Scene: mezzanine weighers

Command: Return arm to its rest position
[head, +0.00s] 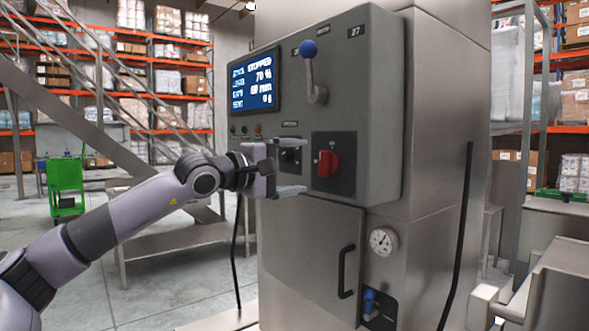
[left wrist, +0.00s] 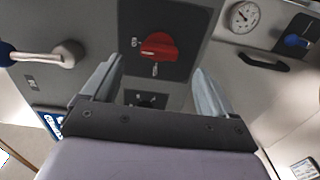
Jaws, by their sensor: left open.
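My left arm reaches in from the left in the head view. Its gripper (head: 283,165) is open and empty, in front of the grey control panel (head: 378,110), left of the red rotary knob (head: 328,164). In the left wrist view the open fingers (left wrist: 155,88) stand on both sides, with the red knob (left wrist: 158,47) ahead between them. A small dark switch plate (head: 291,153) is partly hidden behind the gripper. I cannot tell whether the fingers touch the panel. My right gripper is not in view.
A blue-tipped lever (head: 312,70) and a lit screen (head: 254,82) reading STOPPED are on the panel. Below are a door handle (head: 346,272), a gauge (head: 383,241) and a blue valve (head: 370,303). A steel bench (head: 175,240) and a green cart (head: 66,186) stand at left.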

